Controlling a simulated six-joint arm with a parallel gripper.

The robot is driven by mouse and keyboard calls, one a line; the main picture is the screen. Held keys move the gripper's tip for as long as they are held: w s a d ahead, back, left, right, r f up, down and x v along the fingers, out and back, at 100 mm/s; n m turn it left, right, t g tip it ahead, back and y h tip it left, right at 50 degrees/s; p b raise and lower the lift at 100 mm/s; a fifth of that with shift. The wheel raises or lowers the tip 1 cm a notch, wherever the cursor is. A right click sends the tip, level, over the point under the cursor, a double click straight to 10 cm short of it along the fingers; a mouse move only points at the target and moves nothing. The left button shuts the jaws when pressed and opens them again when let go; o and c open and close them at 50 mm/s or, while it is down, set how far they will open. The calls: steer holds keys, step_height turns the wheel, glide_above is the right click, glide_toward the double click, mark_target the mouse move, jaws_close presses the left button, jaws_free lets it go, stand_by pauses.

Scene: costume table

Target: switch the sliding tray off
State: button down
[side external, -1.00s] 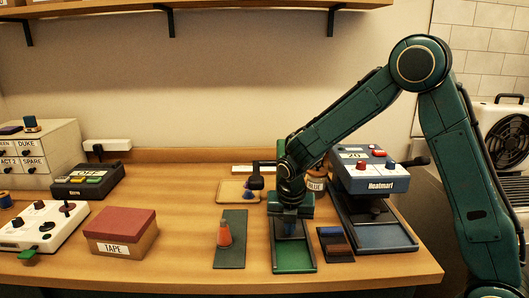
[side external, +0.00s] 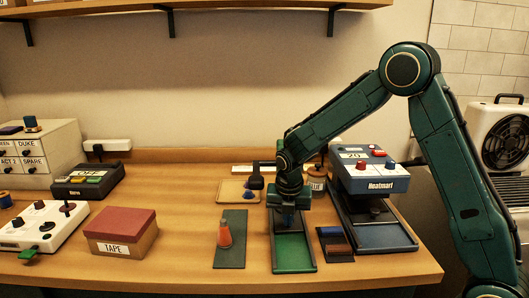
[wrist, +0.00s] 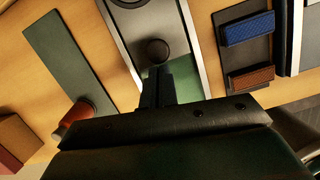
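A long grey-framed tray with a green floor (side external: 293,252) lies on the table at the middle right; it is likely the sliding tray. In the wrist view its green part (wrist: 184,78) shows beside my fingers. A round black knob (wrist: 157,50) stands on the dark part of it. My gripper (side external: 288,222) points down over the back part of this tray in the side view. In the wrist view my gripper (wrist: 157,72) has its fingers together, just below the knob in the picture. I cannot tell whether they touch it. My gripper hides part of the tray.
A small rack with blue and brown blocks (side external: 335,244) lies to the right, before a blue Heatmart press (side external: 366,172). A tape box (side external: 121,233) stands further left.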

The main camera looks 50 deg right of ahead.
steer(key=shift+s+a+r, duration=0.2)
steer(key=shift+s+a, duration=0.35)
steer(key=shift+a, duration=0.25)
steer(key=shift+s+a+r, duration=0.15)
steer(key=shift+s+a, duration=0.4)
steer(key=shift+a, duration=0.2)
steer(key=v, duration=1)
steer(key=s+r+m+t+y, duration=0.1)
steer(key=s+r+m, duration=0.3)
steer(key=s+m, duration=0.8)
steer(key=s+r+m+t+y, duration=0.1)
steer(key=s+r+m+t, duration=0.2)
steer(key=s+m, duration=0.9)
steer(key=shift+r+m, duration=0.6)
steer(key=shift+r, duration=0.1)
steer(key=shift+w+d, duration=0.1)
